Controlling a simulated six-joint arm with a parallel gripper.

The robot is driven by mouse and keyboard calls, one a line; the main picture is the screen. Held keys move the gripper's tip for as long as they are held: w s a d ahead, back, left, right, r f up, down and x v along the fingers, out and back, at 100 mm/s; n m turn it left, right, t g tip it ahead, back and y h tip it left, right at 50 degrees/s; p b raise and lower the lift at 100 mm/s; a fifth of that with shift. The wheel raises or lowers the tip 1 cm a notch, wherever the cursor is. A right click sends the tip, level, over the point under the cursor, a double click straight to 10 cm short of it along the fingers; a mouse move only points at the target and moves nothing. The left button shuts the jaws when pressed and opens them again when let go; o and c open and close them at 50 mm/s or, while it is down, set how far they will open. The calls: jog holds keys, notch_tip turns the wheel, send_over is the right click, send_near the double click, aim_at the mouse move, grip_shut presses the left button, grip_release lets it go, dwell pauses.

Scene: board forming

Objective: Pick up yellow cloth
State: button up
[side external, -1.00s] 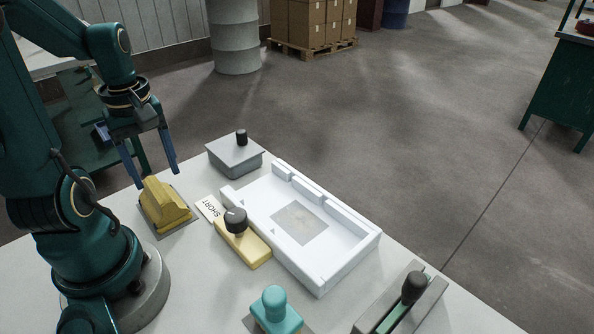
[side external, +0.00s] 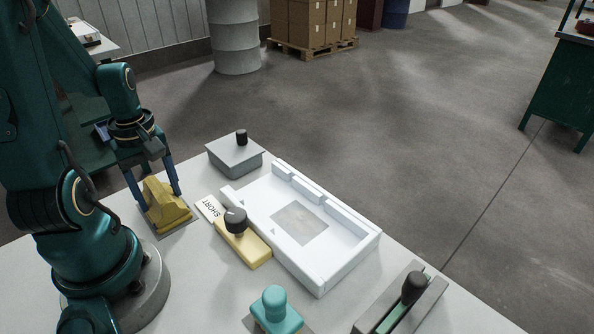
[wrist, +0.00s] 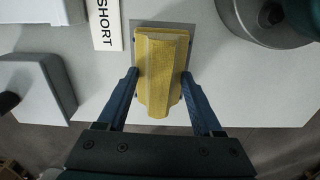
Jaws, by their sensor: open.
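The yellow cloth (side external: 165,208) is a folded, ridged block on a grey pad (side external: 181,228) at the table's left, in front of my arm. It also shows in the wrist view (wrist: 159,75), upright in the middle of the picture. My gripper (side external: 158,200) is open and low over the cloth, pointing down. In the wrist view its blue fingers (wrist: 162,73) stand one on each side of the cloth, with small gaps. The fingertips are partly hidden beside the cloth in the side view.
A SHORT label (side external: 209,209) and a yellow block with a black knob (side external: 243,245) lie right of the cloth. A grey lidded box (side external: 236,157) stands behind. A white tray (side external: 345,265), a teal stamp (side external: 276,314) and a grey holder (side external: 430,305) are further right.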

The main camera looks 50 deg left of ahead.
aim_at(157, 189)
grip_shut()
jog(key=shift+r, duration=0.15)
notch_tip(157, 189, up, 10)
jog(key=shift+f, duration=0.1)
dwell(0.5)
